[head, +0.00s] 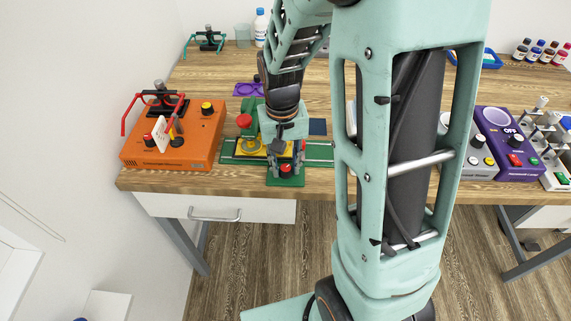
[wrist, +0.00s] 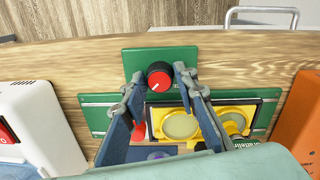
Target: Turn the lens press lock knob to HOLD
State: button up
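The lens press is green, with a yellow plate (wrist: 208,110) holding pale round lenses on a green rail (head: 318,152). A red knob (head: 286,169) sits on a green panel (head: 272,181) at its front edge. In the wrist view the knob (wrist: 158,73) has a black base and a light pointer line slanting to the lower left. No HOLD label can be read. My gripper (head: 285,166) is above the panel. Its fingers (wrist: 157,76) are spread apart with the knob between or just beyond their tips. I cannot tell whether either finger touches it.
An orange machine (head: 182,147) stands left of the press. A grey machine (head: 481,150) and a purple machine (head: 516,158) stand at the right. A purple plate (head: 246,89) lies behind the press. The table's front edge is close to the knob panel. My arm hides the table's middle.

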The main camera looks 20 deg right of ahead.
aim_at(284, 168)
notch_tip(284, 168, up, 12)
jog(key=shift+a, duration=0.2)
dwell(0.5)
